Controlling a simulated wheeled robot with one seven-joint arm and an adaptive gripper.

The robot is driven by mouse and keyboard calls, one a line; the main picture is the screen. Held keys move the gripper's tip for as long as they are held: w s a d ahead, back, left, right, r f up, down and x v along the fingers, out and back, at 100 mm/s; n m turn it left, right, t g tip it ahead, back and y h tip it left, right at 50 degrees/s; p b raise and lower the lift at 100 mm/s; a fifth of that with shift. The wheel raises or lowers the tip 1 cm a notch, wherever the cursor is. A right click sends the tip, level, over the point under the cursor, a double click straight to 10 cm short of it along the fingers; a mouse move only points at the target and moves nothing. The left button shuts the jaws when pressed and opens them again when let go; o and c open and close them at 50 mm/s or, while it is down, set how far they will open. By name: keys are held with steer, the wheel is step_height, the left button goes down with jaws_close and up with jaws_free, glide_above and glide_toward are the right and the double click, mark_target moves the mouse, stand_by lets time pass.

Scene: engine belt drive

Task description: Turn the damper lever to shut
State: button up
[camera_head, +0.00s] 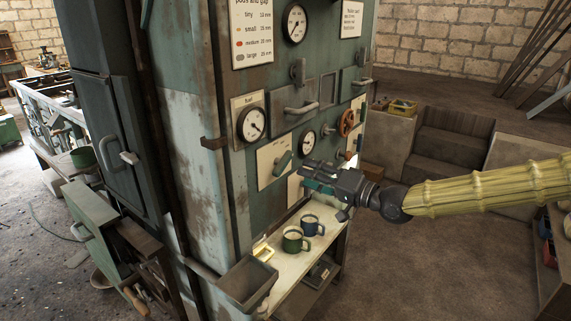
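A tall worn green cabinet (190,120) carries several gauges, handles and levers on its front panel. My gripper (311,176) is in front of the lower panel, just right of this lever. The view does not show whether it touches anything.
A red handwheel (346,123) is above my gripper. A grey metal bin (247,282) is at the shelf's left end. Open floor (410,270) lies to the right.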

mark_target(285, 166)
steer(key=p+x, duration=0.2)
steer(key=x, duration=0.7)
steer(key=shift+s+p, duration=0.1)
steer(key=shift+p, duration=0.3)
jaws_close()
